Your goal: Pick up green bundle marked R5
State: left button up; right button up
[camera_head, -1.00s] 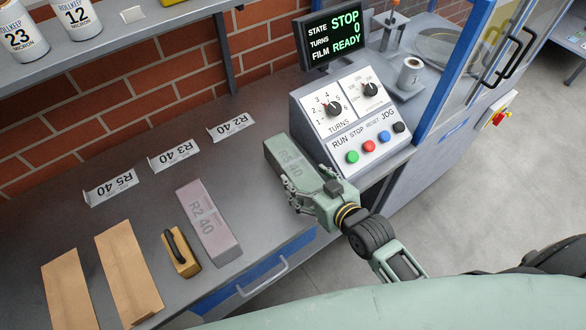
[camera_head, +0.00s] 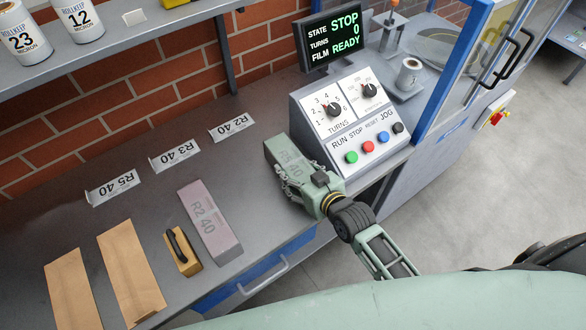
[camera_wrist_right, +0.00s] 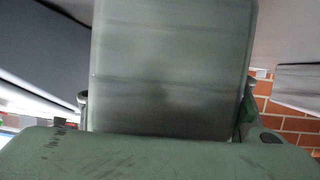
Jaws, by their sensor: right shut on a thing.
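The green bundle (camera_head: 283,155) marked R5 40 is at the right end of the bench, close to the left side of the control console. My right gripper (camera_head: 300,187) is at the bundle's near end, with its fingers along the sides. It is shut on the bundle. In the right wrist view the bundle (camera_wrist_right: 170,65) fills the middle, between the fingers. Whether the bundle touches the bench top is hard to tell. My left gripper is not in view.
The control console (camera_head: 345,115) stands right beside the bundle. A pinkish R2 40 bundle (camera_head: 208,222), a wooden block with a black handle (camera_head: 181,252) and brown paper pieces (camera_head: 130,272) lie to the left. Paper labels (camera_head: 174,155) lie along the back.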

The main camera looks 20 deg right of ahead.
jog(key=shift+f, duration=0.1)
grip_shut()
jog(key=shift+r, duration=0.25)
